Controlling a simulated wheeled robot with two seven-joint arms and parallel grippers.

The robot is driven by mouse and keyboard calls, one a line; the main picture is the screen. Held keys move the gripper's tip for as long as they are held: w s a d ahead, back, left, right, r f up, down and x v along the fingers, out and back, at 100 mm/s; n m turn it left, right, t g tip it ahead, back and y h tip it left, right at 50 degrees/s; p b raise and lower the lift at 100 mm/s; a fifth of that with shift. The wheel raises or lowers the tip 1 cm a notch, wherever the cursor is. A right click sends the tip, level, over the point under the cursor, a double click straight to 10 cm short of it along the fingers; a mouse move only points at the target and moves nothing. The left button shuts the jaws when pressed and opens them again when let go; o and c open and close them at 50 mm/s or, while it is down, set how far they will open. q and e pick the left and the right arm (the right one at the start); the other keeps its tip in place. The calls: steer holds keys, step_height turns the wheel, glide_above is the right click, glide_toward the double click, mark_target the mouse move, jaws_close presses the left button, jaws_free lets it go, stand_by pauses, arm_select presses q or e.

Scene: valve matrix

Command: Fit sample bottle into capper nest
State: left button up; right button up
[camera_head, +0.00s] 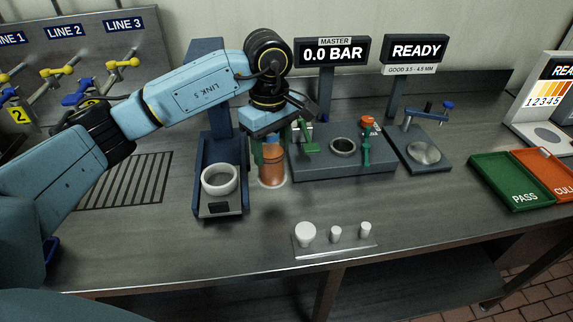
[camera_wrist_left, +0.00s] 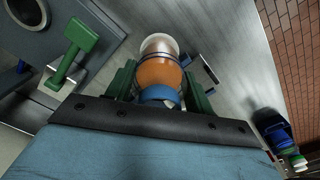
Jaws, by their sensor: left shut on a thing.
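The sample bottle (camera_head: 271,165), amber-orange, is upright in my left gripper (camera_head: 270,148). Its lower end is at a pale ring mark on the bench; whether it touches is unclear. Its upper part is hidden by the gripper in the head view. In the left wrist view the bottle (camera_wrist_left: 160,73) lies between the green fingers, with a blue band near the gripper. A grey block (camera_head: 315,166) right of the bottle has a dark round socket (camera_head: 343,147). A blue-grey stand left of it holds a white ring (camera_head: 219,180). I cannot tell which is the capper nest. My right gripper is not in view.
A green clamp (camera_head: 308,141) and a green lever with an orange knob (camera_head: 367,124) flank the socket. A small plate with several white caps (camera_head: 306,233) lies in front. A gauge stand (camera_head: 424,153) and green and orange trays (camera_head: 511,182) are at right.

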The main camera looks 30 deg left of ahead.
mark_target(272, 169)
arm_select(q)
steer(key=shift+f, duration=3.2)
steer(key=shift+f, duration=0.1)
steer(key=o, duration=0.7)
steer(key=shift+f, duration=0.15)
steer(key=shift+c, duration=0.2)
steer(key=o, duration=0.5)
steer(key=shift+c, duration=0.2)
steer(key=shift+r, duration=0.2)
